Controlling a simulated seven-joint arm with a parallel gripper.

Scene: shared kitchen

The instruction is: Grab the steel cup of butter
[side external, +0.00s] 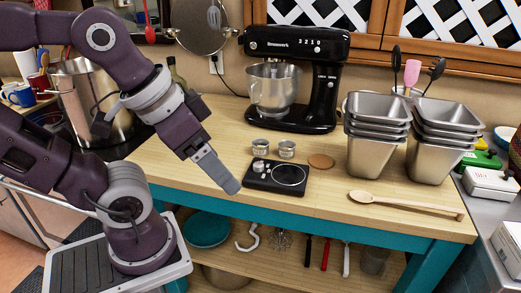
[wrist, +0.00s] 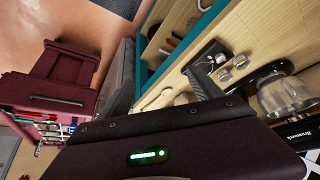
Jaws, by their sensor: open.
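Two small steel cups, a left one (side external: 261,147) and a right one (side external: 287,150), stand side by side on the wooden counter, behind a black scale (side external: 270,186). A smaller pale item (side external: 260,167) sits at the scale's left side. I cannot tell which cup holds butter. My gripper (side external: 230,184) is open and empty, in the air left of the scale and apart from the cups, pointing down and to the right. In the wrist view the cups (wrist: 242,62) (wrist: 225,75) lie beyond the grey fingers (wrist: 202,84).
A black stand mixer (side external: 322,85) with a steel bowl stands behind the cups. Stacked steel pans (side external: 376,150) (side external: 430,158) stand to the right. A wooden spoon (side external: 400,202) and a brown disc (side external: 320,161) lie on the counter. The counter's front left is clear.

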